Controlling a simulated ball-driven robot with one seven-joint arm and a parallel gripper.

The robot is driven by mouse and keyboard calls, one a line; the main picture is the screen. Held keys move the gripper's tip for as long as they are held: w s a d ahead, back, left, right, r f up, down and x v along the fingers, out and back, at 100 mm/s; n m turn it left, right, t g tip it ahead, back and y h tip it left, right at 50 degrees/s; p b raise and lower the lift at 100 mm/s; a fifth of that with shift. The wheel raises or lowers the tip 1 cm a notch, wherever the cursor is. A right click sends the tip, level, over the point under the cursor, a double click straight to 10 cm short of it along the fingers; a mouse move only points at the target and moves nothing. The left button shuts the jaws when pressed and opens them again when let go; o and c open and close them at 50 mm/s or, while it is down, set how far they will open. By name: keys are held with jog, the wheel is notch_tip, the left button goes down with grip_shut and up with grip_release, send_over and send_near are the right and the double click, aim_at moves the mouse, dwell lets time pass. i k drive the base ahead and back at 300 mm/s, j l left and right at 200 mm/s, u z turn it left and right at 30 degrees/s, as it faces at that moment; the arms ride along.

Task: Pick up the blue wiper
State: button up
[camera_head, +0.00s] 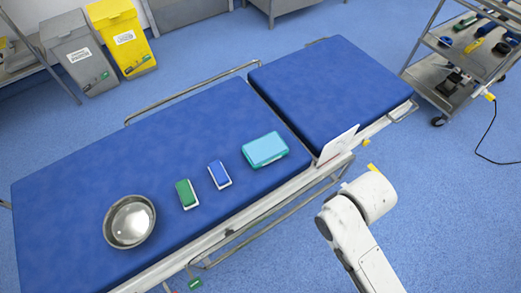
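The blue wiper (219,174) is a small block with a blue top and a white base. It lies on the blue operating table (75,184), between a green wiper (186,193) on its left and a light-blue box (265,149) on its right. Small gaps separate it from both. My arm shows at the lower right, beyond the table's near edge and apart from the wiper. Its fingers cannot be made out, so I cannot see the gripper's opening.
A steel bowl (130,221) stands on the table's left part. A white card (338,144) stands at the near edge, between the wiper side and my arm. A metal rail runs along that edge. Grey (79,56) and yellow (122,38) bins and a cart (462,62) stand behind.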

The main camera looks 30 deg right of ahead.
aim_at(221, 178)
jog(key=i+j, duration=0.2)
jog(key=j, duration=0.15)
jog(key=i+j, duration=0.15)
jog(key=j, duration=0.25)
jog(key=i+j, duration=0.2)
jog(key=j, duration=0.15)
jog(key=i+j, duration=0.15)
jog(key=j, duration=0.25)
jog(key=z, duration=0.05)
